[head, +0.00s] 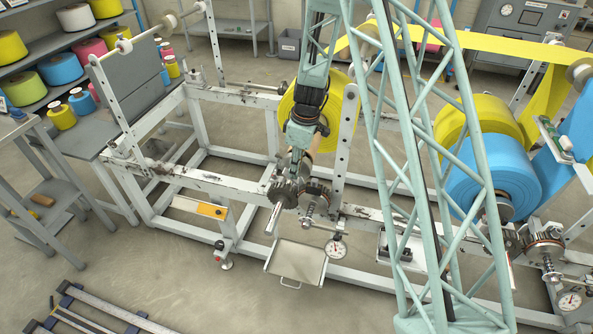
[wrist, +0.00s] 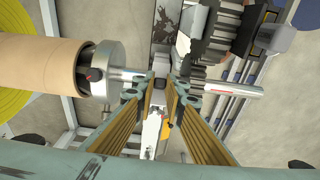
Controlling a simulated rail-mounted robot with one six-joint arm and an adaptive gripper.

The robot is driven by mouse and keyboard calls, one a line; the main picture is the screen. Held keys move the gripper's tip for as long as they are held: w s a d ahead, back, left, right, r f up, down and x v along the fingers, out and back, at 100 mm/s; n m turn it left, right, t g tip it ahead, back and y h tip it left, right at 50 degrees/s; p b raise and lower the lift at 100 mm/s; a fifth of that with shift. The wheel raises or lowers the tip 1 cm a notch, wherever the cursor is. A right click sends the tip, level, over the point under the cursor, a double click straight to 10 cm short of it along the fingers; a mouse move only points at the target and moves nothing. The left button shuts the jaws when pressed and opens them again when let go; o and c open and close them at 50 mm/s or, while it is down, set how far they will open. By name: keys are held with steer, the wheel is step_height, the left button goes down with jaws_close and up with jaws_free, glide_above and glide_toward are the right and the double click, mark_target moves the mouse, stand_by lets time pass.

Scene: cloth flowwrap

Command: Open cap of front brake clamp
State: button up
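My gripper (wrist: 161,84) points down over the shaft at the near rail. Its two fingers, with brown ribbed pads, stand apart with a gap between them. A small dark part (wrist: 159,83), apparently the clamp's cap, shows between the fingertips; whether they touch it I cannot tell. The metal shaft (wrist: 126,76) runs in from the left and comes out on the right as a bare end (wrist: 236,90). In the head view my gripper (head: 297,170) is just above the gears, and the clamp is mostly hidden behind it.
A cardboard core (wrist: 38,75) on a metal chuck (wrist: 101,70) lies left of the fingers. A dark gear (wrist: 222,30) is close at the upper right. In the head view a yellow roll (head: 343,112) stands behind my arm, and a dial gauge (head: 336,248) and tray (head: 296,262) are below.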

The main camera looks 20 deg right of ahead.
steer(key=o, duration=0.5)
steer(key=shift+c, duration=0.2)
steer(key=shift+r, duration=0.1)
step_height(320, 180, up, 12)
steer(key=d, duration=0.1)
steer(key=shift+s+d, duration=0.2)
steer(key=shift+s, duration=0.25)
steer(key=shift+a+p, duration=0.15)
steer(key=shift+p, duration=0.25)
stand_by(0.3)
steer(key=r+p, duration=0.1)
steer(key=p, duration=0.1)
steer(key=w+a+h+p, duration=0.1)
steer(key=p, duration=0.2)
steer(key=shift+a+r+g, duration=0.2)
steer(key=shift+r+g, duration=0.2)
steer(key=shift+f, duration=0.2)
steer(key=b, duration=0.2)
glide_above(299, 181)
steer(key=w+a, duration=0.1)
steer(key=a, duration=0.1)
steer(key=shift+w+d+f, duration=0.1)
steer(key=shift+d+f, duration=0.05)
steer(key=shift+f, duration=3.25)
steer(key=shift+w+d+f, duration=0.1)
steer(key=shift+f, duration=3.25)
